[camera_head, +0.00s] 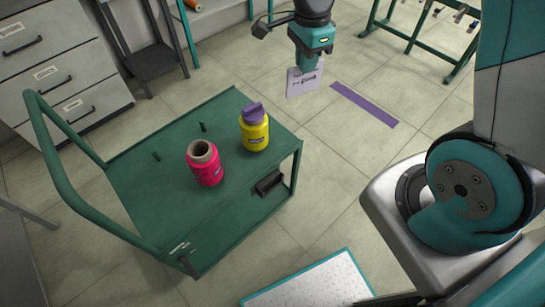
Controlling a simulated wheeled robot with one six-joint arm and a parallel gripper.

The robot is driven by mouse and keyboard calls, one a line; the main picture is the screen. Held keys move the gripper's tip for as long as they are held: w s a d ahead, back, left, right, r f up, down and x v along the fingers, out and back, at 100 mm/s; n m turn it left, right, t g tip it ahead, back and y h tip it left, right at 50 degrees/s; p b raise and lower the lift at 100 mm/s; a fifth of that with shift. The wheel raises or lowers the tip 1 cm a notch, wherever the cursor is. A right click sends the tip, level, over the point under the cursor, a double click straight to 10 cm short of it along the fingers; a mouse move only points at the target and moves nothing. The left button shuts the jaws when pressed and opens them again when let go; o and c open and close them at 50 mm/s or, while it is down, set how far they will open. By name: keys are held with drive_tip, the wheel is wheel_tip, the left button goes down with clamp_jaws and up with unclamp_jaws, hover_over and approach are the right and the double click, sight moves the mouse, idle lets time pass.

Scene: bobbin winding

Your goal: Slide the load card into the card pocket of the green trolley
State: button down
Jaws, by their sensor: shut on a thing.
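My gripper (307,66) is shut on a pale lilac-white card (301,83) with dark marks. The card hangs upright below the fingers, in the air past the far right corner of the green trolley (140,203). A small black open-topped holder (269,183), which looks like the card pocket, is fixed on the trolley's right-hand side below the top. The card is apart from it, higher and farther away in the picture. The inside of the holder is too small to make out.
A pink bobbin (206,164) and a yellow bobbin with a purple top (254,129) stand on the trolley, beside short dark pegs. A purple strip (364,104) marks the floor. A white dotted board (312,284) is at the bottom. Drawers (62,62) stand at left.

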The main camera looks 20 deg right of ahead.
drive_tip(key=a+f+n+b, duration=0.1)
drive_tip(key=a+f+b, duration=0.2)
drive_tip(key=f, duration=0.8)
drive_tip(key=s+a+f+n+b, duration=0.1)
drive_tip(key=a+f+b, duration=0.2)
drive_tip(key=f+b, duration=0.5)
drive_tip(key=a+f+n+b, duration=0.1)
drive_tip(key=a+f+b, duration=0.2)
drive_tip(key=f, duration=1.1)
drive_tip(key=shift+s+f+n+b, duration=0.35)
drive_tip(key=shift+f+n+b, duration=0.05)
drive_tip(key=shift+b, duration=1.2)
drive_tip(key=shift+f, duration=0.1)
drive_tip(key=shift+f+b, duration=1.85)
drive_tip(key=shift+f, duration=1.05)
drive_tip(key=shift+f, duration=0.35)
drive_tip(key=c, duration=1.2)
unclamp_jaws()
wheel_tip(320, 180, up, 17)
drive_tip(key=p, duration=0.3)
drive_tip(key=shift+r, duration=0.2)
